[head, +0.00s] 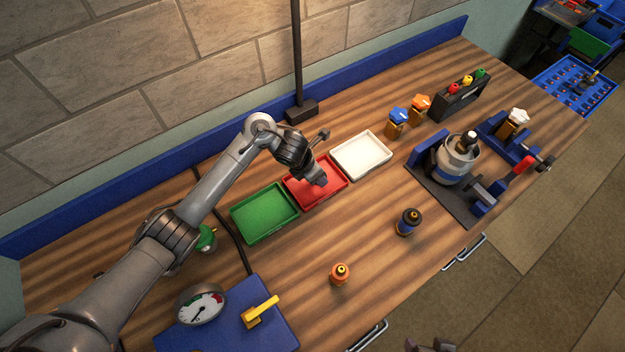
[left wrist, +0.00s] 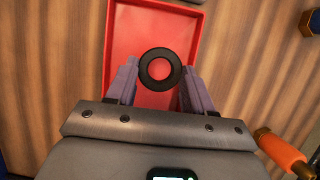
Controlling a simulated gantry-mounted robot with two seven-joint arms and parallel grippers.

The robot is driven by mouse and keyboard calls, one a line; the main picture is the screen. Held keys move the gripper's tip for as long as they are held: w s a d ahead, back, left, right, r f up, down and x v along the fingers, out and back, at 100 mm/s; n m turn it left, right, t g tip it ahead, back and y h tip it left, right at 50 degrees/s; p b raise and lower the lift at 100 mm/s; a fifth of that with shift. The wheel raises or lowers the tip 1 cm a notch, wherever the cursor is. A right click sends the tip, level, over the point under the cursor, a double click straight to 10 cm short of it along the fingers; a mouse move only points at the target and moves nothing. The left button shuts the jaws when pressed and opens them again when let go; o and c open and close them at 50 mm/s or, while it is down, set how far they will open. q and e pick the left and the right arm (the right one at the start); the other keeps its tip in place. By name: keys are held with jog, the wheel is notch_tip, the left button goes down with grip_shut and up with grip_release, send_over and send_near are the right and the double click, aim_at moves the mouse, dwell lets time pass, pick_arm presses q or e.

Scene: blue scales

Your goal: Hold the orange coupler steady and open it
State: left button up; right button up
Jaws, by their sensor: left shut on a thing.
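The orange coupler (head: 340,274) stands upright on the wooden bench, front of centre in the head view. It has a dark and yellow top, and no gripper touches it. My left gripper (head: 318,180) is over the red tray (head: 329,194). In the left wrist view, my left gripper (left wrist: 160,80) is shut on a black ring (left wrist: 160,69), with a finger on each side and red tray showing through the hole. My right gripper (head: 430,346) barely shows at the bottom edge; two dark tips are visible, and its opening is unclear.
A green tray (head: 264,214) and a white tray (head: 361,155) flank the red tray. A dark bottle-like coupler (head: 409,222) stands right of the orange one. A blue gauge box (head: 262,325) is at front left, and a clamped pot fixture (head: 459,165) at right.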

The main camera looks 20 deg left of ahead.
pick_arm(q)
jog(key=shift+w+a+f, duration=0.15)
jog(key=shift+a+f, duration=0.4)
jog(key=shift+a, duration=0.05)
jog(key=shift+f+b, duration=0.35)
jog(key=shift+f, duration=1.55)
jog(key=shift+f, duration=0.15)
jog(key=o, duration=1.2)
jog(key=shift+c, duration=0.2)
